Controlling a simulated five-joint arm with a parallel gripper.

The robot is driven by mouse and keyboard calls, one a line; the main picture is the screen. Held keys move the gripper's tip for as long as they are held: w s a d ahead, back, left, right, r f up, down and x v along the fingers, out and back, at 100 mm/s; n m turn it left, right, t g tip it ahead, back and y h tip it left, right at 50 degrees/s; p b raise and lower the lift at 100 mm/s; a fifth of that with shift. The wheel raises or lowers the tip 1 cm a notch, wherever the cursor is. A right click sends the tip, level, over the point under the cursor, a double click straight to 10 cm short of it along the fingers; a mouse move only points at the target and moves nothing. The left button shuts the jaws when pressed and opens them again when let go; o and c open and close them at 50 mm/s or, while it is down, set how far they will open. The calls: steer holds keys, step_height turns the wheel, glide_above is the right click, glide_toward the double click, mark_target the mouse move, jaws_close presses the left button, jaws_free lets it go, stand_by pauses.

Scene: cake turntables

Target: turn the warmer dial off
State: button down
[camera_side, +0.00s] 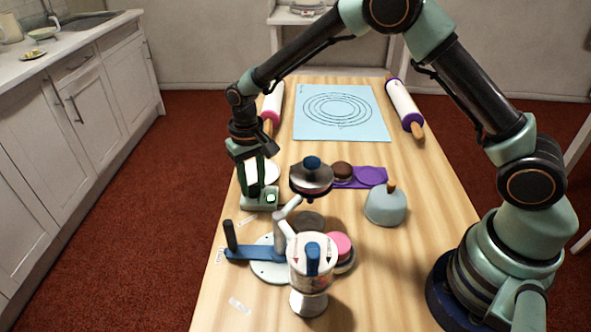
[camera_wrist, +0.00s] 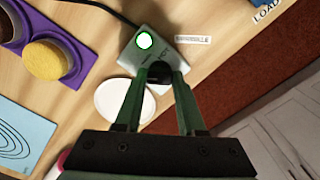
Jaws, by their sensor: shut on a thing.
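The warmer is a small pale green box (camera_side: 262,203) on the left side of the table, with a glowing green-white light on it. It also shows in the wrist view (camera_wrist: 128,58), where the light (camera_wrist: 144,40) is lit. My gripper (camera_side: 256,186) points down over the box. In the wrist view, my gripper (camera_wrist: 160,80) has its two green fingers on either side of a black dial (camera_wrist: 160,70), shut on it. The dial's pointer mark is hidden. A white round plate (camera_wrist: 124,97) lies beside the box.
A turntable stand with a blue lever (camera_side: 255,253) and a blue-topped jar (camera_side: 312,262) stand in front. A purple tray (camera_side: 372,177) and a grey dome (camera_side: 385,208) are to the right. Rolling pins and a blue mat (camera_side: 342,130) lie farther back.

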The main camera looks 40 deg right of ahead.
mark_target(253, 186)
steer(key=shift+n, duration=2.2)
steer(key=c, duration=0.5)
jaws_free()
steer(key=shift+r, duration=0.15)
step_height(253, 186, up, 12)
